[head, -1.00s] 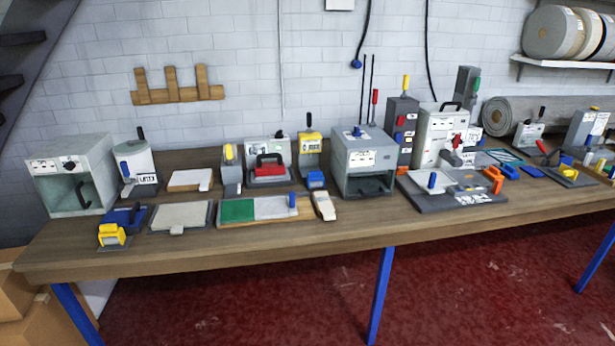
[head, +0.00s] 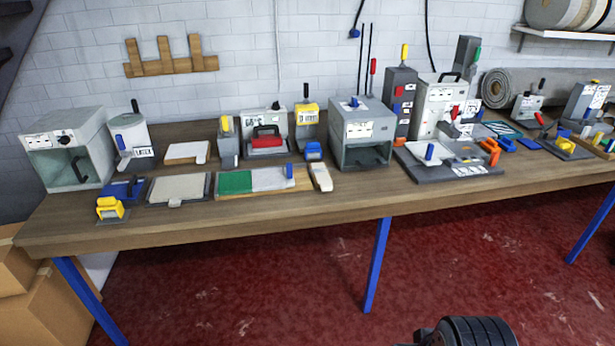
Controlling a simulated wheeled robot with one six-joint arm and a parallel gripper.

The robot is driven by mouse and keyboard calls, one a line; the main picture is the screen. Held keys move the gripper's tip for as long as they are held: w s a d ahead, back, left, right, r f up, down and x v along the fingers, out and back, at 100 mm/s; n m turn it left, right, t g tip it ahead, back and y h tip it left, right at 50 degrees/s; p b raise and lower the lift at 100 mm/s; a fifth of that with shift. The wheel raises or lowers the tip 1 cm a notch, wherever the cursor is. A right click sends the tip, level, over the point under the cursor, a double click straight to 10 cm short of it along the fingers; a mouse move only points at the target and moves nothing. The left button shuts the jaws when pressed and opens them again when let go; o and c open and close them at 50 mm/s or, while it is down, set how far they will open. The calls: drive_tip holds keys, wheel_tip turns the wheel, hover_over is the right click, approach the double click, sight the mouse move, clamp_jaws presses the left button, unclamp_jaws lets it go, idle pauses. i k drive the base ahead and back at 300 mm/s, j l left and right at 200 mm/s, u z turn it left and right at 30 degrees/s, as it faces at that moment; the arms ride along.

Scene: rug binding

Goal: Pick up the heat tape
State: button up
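I cannot tell for certain which item is the heat tape; no label that I can read names it. A small yellow item (head: 109,208) on a dark base sits at the table's front left. A narrow pale item (head: 320,177) lies near the front edge, right of a green and white board (head: 262,181). My gripper is not in view. A dark ribbed part, probably of my arm, shows at the bottom edge, well below the tabletop and apart from everything on it.
The long wooden table (head: 240,213) is crowded with small machines, including a grey box (head: 361,132) and a white-grey box (head: 66,150). Its front strip is mostly clear. Cartons (head: 40,290) stand at lower left. Open red floor (head: 230,290) lies in front.

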sight(321, 171)
drive_tip(key=i+j, duration=0.5)
drive_tip(key=i, duration=0.15)
drive_tip(key=i+j+z, duration=0.1)
drive_tip(key=i+j, duration=0.35)
drive_tip(key=i, duration=0.2)
